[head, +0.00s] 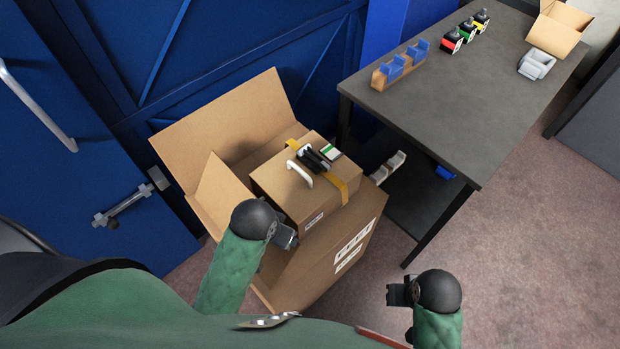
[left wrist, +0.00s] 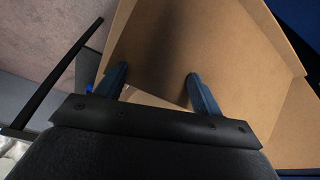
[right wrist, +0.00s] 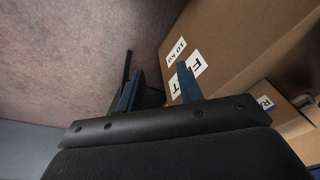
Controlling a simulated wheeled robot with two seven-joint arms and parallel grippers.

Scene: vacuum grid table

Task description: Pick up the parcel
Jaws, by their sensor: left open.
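The parcel (head: 295,182) is a closed brown cardboard box with a white handle, a yellow strap and a black device on top. It sits in the large open carton (head: 340,250), its upper part above the carton's near wall. My left gripper (head: 288,240) is open and empty at the parcel's near left side; whether it touches cannot be told. In the left wrist view, plain cardboard lies beyond its spread fingers (left wrist: 156,82). My right gripper (head: 396,293) is open and empty, right of the carton and apart from it. Its fingers (right wrist: 158,85) also show spread in the right wrist view.
The carton's raised flaps (head: 225,125) stand at the back left against blue doors (head: 220,45). Floor is free at the right.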

